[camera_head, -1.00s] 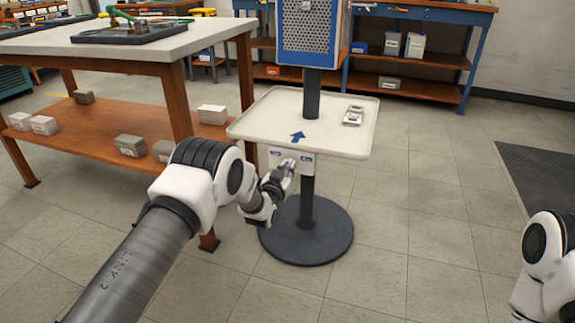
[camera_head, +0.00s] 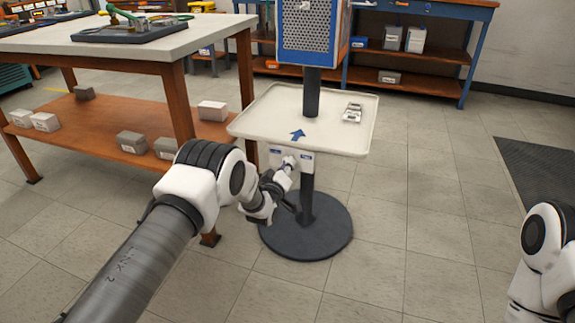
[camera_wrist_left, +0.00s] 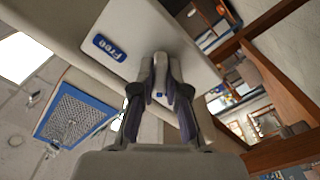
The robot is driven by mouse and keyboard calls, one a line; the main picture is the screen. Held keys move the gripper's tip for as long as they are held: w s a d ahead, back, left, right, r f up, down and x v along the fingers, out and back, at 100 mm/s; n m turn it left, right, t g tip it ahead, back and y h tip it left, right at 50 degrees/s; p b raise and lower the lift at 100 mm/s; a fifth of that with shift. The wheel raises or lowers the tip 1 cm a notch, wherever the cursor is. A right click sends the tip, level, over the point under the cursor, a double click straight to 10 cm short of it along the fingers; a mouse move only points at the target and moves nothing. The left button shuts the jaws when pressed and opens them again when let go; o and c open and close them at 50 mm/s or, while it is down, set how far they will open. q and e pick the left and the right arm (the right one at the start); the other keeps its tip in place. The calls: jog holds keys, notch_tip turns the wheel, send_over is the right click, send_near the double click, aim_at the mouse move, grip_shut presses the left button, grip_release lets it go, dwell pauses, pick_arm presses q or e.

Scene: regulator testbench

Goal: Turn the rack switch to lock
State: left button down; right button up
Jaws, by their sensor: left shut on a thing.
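The rack switch (camera_wrist_left: 160,64) is a small grey knob on a white panel (camera_wrist_left: 130,35) with a blue "Free" label (camera_wrist_left: 110,47). In the head view, the panel (camera_head: 306,157) hangs at the front edge of the stand's tray, with two small blue labels too small to read. My left gripper (camera_head: 288,167) reaches the panel from below left. In the left wrist view, its fingers (camera_wrist_left: 161,85) are closed around the knob, which they partly hide. The knob's exact angle is hard to tell. My right gripper is out of view.
The white tray (camera_head: 260,120) carries a blue arrow (camera_head: 298,134) and a small device (camera_head: 352,112). A blue perforated box (camera_head: 309,30) stands above it on a post over a round dark base (camera_head: 325,238). A wooden-legged workbench (camera_head: 200,50) stands at left.

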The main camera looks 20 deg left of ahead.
pick_arm(q)
jog(key=shift+f+n, duration=0.1)
jog(key=shift+n, duration=0.2)
jog(key=c, duration=1.2)
grip_release()
jog(key=s, duration=1.2)
jog(key=shift+a, duration=0.2)
